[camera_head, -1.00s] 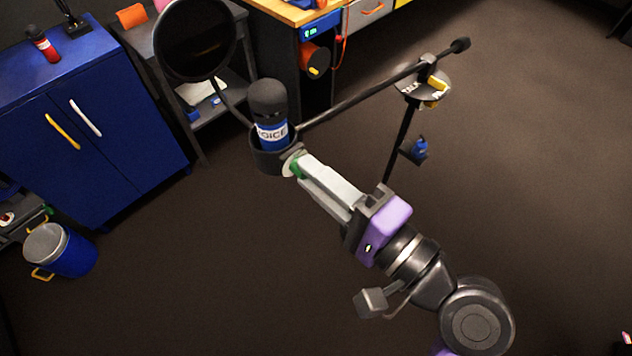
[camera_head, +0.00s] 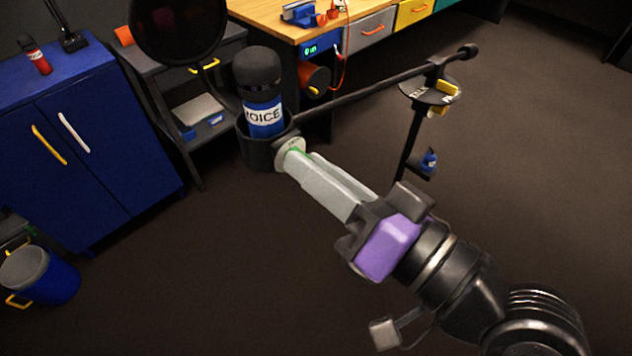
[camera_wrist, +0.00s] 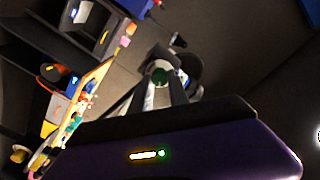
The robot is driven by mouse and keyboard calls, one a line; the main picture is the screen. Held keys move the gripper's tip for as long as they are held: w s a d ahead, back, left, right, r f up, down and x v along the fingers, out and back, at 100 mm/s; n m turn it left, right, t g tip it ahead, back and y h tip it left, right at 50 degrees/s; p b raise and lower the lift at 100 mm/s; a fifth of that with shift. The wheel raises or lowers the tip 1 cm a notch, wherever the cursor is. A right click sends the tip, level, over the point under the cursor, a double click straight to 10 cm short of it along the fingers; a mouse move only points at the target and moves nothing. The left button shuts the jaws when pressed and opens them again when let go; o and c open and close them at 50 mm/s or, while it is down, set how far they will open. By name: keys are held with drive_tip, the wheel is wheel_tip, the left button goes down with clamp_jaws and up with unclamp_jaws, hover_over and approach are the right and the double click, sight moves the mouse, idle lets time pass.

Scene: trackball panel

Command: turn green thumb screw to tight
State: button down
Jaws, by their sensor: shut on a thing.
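The green thumb screw (camera_head: 298,151) sits on a pale round disc (camera_head: 287,153) at the side of the dark microphone holder (camera_head: 259,149). Only a small green part shows in the head view; the fingers cover the rest. In the wrist view the green screw (camera_wrist: 160,76) shows between the fingers. My gripper (camera_head: 296,162) reaches in from the lower right and is shut on the screw. The blue microphone (camera_head: 264,112), with a dark head and a label ending in "OICE", stands in the holder.
A dark boom (camera_head: 380,93) runs right from the holder to a stand with a small round plate (camera_head: 430,91). A round black screen (camera_head: 178,28) hangs at upper left. A blue cabinet (camera_head: 80,150) stands left. The floor around my arm is open.

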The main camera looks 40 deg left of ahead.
drive_tip(key=shift+f+n+b, duration=0.1)
drive_tip(key=shift+n+b, duration=1.75)
drive_tip(key=shift+n, duration=0.25)
drive_tip(key=c, duration=1.3)
unclamp_jaws()
drive_tip(key=shift+o, duration=0.2)
drive_tip(key=shift+d, duration=0.1)
drive_tip(key=d, duration=0.7)
drive_tip(key=shift+s+d, duration=0.3)
drive_tip(key=shift+r, duration=0.2)
